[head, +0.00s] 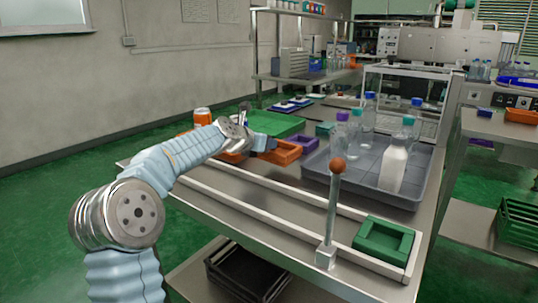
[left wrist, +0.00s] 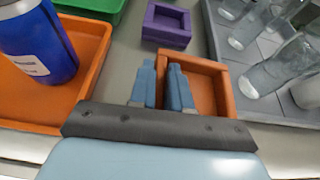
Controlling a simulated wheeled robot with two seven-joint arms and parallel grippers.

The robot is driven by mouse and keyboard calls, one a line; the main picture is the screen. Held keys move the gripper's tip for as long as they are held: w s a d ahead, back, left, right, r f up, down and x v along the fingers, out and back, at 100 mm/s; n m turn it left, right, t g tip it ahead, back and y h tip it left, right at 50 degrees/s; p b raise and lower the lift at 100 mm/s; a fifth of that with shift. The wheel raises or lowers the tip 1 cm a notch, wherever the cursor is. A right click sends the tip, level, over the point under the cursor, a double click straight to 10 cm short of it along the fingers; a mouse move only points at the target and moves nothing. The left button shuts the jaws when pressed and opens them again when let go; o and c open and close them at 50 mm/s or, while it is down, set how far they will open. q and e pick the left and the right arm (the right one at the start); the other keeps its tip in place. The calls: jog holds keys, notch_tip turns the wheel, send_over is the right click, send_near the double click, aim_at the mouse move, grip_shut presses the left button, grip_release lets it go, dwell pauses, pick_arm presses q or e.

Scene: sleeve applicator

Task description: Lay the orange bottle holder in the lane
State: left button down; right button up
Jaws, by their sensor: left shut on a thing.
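In the left wrist view the holder (left wrist: 228,92) is right of centre. My left gripper (head: 267,143) is shut on the holder's left wall, with one blue finger (left wrist: 161,72) on each side. I cannot tell whether the holder touches the table. The lane (head: 290,222) runs between two pale rails along the table's front. A green holder (head: 383,241) sits at its right end. My right gripper is not in view.
A purple holder (head: 307,142) is just beyond the orange one. A grey tray (head: 318,165) with several bottles is to the right. A green tray (head: 280,122) is behind. A post with an orange ball (head: 338,165) stands at the lane. The lane's middle is clear.

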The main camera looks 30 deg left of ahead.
pick_arm(q)
jog(key=shift+w+f, duration=0.25)
jog(key=shift+f, duration=0.1)
notch_tip(320, 180, down, 4)
jog(key=shift+w+r+b, duration=0.1)
jog(key=shift+r+b, duration=0.15)
jog(key=shift+b, duration=0.3)
jog(key=shift+r, duration=0.1)
jog(key=c, duration=1.2)
grip_release()
jog(key=shift+o, duration=0.6)
